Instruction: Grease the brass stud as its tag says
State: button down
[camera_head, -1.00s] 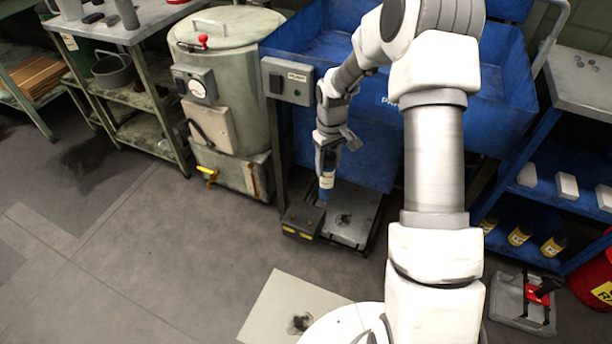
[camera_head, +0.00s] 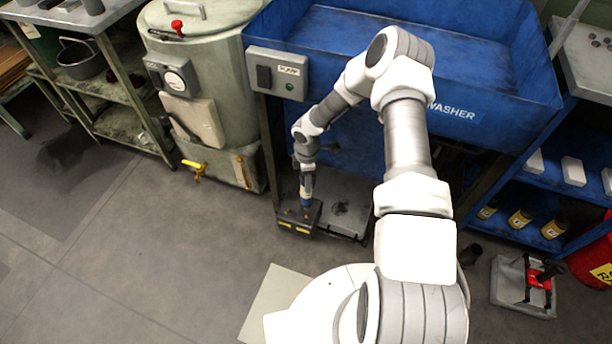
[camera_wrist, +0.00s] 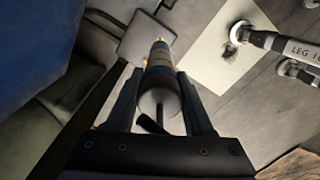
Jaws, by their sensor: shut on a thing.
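My gripper (camera_head: 307,170) hangs low in front of the blue washer, its fingers shut on a cylinder (camera_wrist: 160,80). In the wrist view the cylinder has a dark body with a pale band, a grey near end and a small brass-coloured far tip. In the head view the held cylinder (camera_head: 307,190) points down, its lower end at or just above a dark block with yellow marks (camera_head: 298,217). I cannot tell whether they touch. Small orange spots show on the block. I cannot make out the brass stud or its tag for certain.
A grey plate with a dark stain (camera_head: 342,207) lies beside the block. The blue washer (camera_head: 480,75) stands behind, with a pump switch box (camera_head: 278,73). A green drum (camera_head: 205,60) is left. Yellow-labelled bottles (camera_head: 521,218) sit on the right shelf. Floor at left is clear.

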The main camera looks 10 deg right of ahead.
jog(key=shift+f+b, duration=1.95)
jog(key=shift+f, duration=0.8)
jog(key=shift+f+b, duration=0.45)
jog(key=shift+f, duration=0.05)
jog(key=shift+r, duration=0.4)
jog(key=shift+f+b, duration=0.3)
jog(key=shift+f, duration=0.3)
jog(key=shift+r, duration=0.15)
jog(key=shift+r+p, duration=0.4)
jog(key=shift+r, duration=0.1)
dwell(0.5)
